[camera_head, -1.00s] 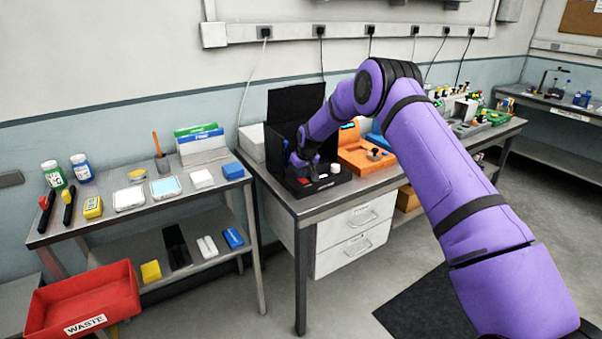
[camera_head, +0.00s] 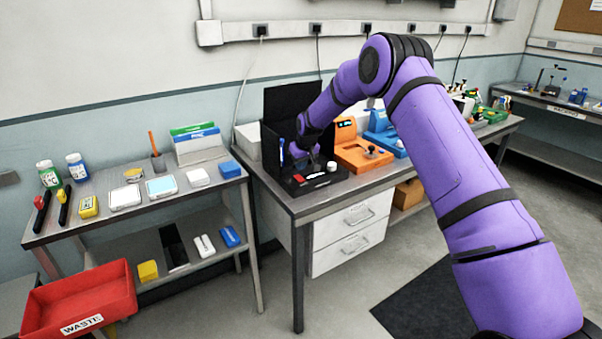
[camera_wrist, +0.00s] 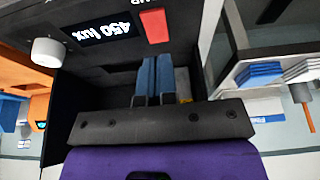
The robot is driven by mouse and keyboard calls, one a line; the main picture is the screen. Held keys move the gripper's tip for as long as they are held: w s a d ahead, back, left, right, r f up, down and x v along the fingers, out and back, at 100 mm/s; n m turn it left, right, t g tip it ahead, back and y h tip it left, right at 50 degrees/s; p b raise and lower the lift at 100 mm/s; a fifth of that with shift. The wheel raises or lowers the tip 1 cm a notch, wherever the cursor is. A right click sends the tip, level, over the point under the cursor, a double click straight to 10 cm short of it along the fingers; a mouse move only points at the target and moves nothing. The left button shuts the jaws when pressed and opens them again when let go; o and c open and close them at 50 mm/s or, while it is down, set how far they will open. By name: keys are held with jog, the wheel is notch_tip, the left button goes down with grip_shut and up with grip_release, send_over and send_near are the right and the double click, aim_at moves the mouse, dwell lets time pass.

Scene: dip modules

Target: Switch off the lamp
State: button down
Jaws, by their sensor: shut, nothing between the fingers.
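The lamp is a black open-fronted box (camera_head: 292,98) on the middle bench. Its front panel carries a red switch (camera_head: 299,178), a display and a white knob (camera_head: 332,166). In the wrist view the red switch (camera_wrist: 154,25) lies just beyond my gripper's blue fingertips (camera_wrist: 154,60), which are together and empty. I cannot tell whether they touch the panel. The display (camera_wrist: 97,29) reads 450 lux, upside down, beside the white knob (camera_wrist: 47,51). In the head view my gripper is inside the box's opening, its fingertips hard to make out.
An orange device (camera_head: 360,155) stands right of the box, with a blue one (camera_head: 388,135) beyond it. A side table (camera_head: 130,215) with bottles, a pen cup and small boxes is at the left. A red waste bin (camera_head: 80,302) sits low at front left.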

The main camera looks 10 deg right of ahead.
jog(key=v, duration=0.9)
jog(key=shift+r, duration=0.3)
jog(key=shift+s, duration=0.1)
jog(key=shift+d, duration=0.1)
